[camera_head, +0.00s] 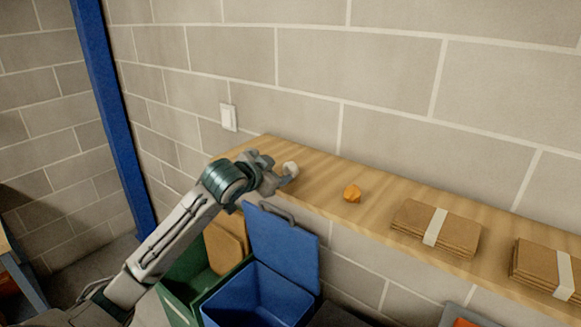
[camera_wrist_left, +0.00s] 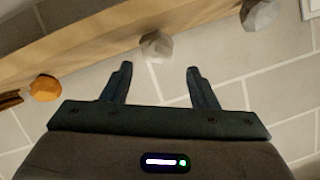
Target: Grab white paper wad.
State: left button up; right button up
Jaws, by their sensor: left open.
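The white paper wad (camera_head: 290,168) is a small pale crumpled lump on the wooden shelf, right at the tip of my left gripper (camera_head: 277,179) in the head view. In the left wrist view the white wad (camera_wrist_left: 157,46) lies just beyond the fingertips, roughly centred between them. My left gripper (camera_wrist_left: 159,69) is open, its two dark fingers apart with nothing between them. In the head view the gripper partly covers the shelf's left end. My right gripper is not in view.
A grey wad (camera_wrist_left: 259,14) and an orange wad (camera_head: 352,193) lie on the shelf (camera_head: 330,174) on either side. Banded cardboard stacks (camera_head: 437,229) sit farther right. A block wall stands behind. A blue bin (camera_head: 258,293) with raised lid and a green bin (camera_head: 180,290) stand below.

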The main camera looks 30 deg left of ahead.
aim_at(287, 170)
pick_arm(q)
jog(key=shift+w+d+f, duration=0.1)
jog(key=shift+w+f, duration=0.1)
jog(key=shift+w, duration=0.3)
jog(key=shift+w+p, duration=0.1)
jog(key=shift+p, duration=0.2)
jog(key=p+x, duration=0.3)
jog(key=x, duration=0.1)
jog(key=shift+w+f, duration=0.4)
jog(key=c, duration=0.7)
jog(key=shift+c, duration=0.2)
